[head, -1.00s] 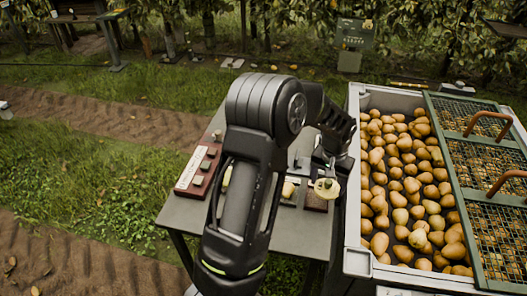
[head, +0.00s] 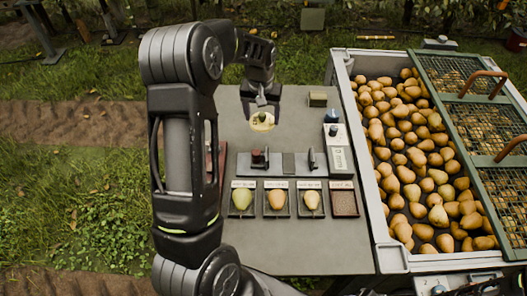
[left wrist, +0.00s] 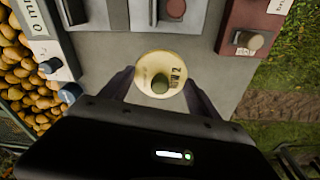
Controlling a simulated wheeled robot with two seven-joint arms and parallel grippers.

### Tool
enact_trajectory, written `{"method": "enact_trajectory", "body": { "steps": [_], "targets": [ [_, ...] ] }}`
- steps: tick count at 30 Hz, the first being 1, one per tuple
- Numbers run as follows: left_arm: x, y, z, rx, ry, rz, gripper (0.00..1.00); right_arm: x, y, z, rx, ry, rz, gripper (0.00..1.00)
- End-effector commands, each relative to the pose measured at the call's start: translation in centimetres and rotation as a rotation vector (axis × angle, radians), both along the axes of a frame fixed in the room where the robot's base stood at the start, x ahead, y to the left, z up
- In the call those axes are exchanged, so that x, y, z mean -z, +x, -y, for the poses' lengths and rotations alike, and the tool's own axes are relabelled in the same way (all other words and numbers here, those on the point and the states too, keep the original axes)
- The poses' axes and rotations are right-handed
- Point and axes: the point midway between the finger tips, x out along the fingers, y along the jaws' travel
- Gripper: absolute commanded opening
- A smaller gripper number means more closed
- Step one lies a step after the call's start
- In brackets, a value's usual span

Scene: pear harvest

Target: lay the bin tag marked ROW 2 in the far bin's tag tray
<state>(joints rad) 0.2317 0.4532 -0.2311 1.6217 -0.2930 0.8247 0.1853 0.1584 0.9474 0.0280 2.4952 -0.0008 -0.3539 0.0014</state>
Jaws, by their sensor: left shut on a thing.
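My left gripper (head: 262,102) is shut on a round cream bin tag (head: 262,121) by its dark green knob. In the left wrist view the tag (left wrist: 174,73) shows the end of its marking, "W 2", with a finger at each side. The tag is over the far part of the grey table (head: 285,235); its exact height is unclear. A grey-walled bin (head: 392,255) full of pears stands right of the table, with a small square plate on its near corner. I cannot pick out a far bin's tag tray. My right gripper is not in view.
Three small trays with pears (head: 312,200) and a brown tray (head: 344,203) line the table's middle. Behind them are a grey rail (head: 288,165) and a white labelled box (head: 337,150). A green mesh lid (head: 495,170) covers the bin's right side.

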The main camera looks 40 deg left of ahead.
Motion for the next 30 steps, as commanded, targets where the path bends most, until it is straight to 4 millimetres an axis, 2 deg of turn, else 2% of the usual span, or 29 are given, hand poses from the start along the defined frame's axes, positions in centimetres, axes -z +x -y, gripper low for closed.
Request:
{"method": "enact_trajectory", "body": {
  "steps": [7, 15, 17, 27, 30],
  "targets": [
    [0.7, 0.0, 0.0, 0.000, 0.000, -0.001, 0.31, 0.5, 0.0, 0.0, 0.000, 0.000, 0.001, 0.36],
    [5.5, 0.0, 0.0, 0.000, 0.000, -0.001, 0.31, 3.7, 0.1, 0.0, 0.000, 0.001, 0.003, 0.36],
    [6.2, 0.0, 0.0, 0.000, 0.000, 0.000, 0.31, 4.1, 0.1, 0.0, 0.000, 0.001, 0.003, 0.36],
    [6.3, 0.0, 0.0, 0.000, 0.000, 0.000, 0.31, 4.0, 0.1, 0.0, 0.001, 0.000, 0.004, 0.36],
    [7.1, 0.0, 0.0, 0.000, 0.000, -0.001, 0.31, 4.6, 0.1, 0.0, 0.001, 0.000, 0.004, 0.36]
  ]
}}
